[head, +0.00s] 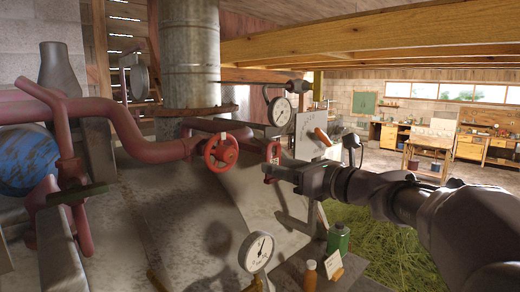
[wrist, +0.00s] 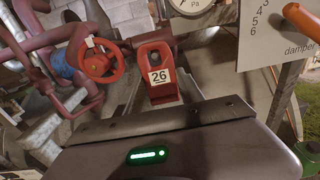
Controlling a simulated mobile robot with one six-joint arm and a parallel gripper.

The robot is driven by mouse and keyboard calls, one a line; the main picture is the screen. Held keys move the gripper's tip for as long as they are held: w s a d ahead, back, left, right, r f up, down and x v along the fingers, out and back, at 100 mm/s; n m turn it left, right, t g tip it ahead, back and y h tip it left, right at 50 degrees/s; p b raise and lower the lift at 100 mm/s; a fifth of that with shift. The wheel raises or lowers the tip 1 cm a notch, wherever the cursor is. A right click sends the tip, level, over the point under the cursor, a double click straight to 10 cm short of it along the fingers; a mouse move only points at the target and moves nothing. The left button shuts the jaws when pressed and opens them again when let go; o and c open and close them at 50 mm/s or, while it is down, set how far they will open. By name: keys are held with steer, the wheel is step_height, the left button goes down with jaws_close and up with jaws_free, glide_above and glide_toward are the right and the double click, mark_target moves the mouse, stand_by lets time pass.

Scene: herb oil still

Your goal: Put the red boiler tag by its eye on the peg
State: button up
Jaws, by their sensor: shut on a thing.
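The red boiler tag (wrist: 162,93), with a white label reading 26, stands upright in the wrist view. Its eye is the dark opening near its top. In the head view the red tag (head: 273,152) shows small at the tip of my gripper (head: 275,171). My gripper (wrist: 160,118) is shut on the tag's lower part, which its jaws hide in the wrist view. A red pipe lies behind the tag. I cannot pick out the peg for certain, nor tell whether anything passes through the eye.
A red handwheel (head: 220,152) sits left of the tag, and a round gauge (head: 280,111) above it. A white damper plate (head: 309,135) with an orange handle is close on the right. A lower gauge (head: 256,252), a green can (head: 338,240) and an orange bottle (head: 309,276) stand below.

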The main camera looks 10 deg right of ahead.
steer(key=shift+x, duration=1)
stand_by(1.0)
steer(key=shift+w+a+f, duration=0.2)
steer(key=shift+w+f, duration=0.1)
stand_by(0.7)
steer(key=shift+f, duration=0.15)
stand_by(0.4)
steer(key=o, duration=1.3)
steer(key=shift+s, duration=0.1)
steer(key=b+v, duration=0.4)
steer(key=v, duration=1.3)
steer(key=shift+s+d+f, duration=0.1)
steer(key=shift+s+d, duration=0.05)
steer(key=shift+d, duration=0.05)
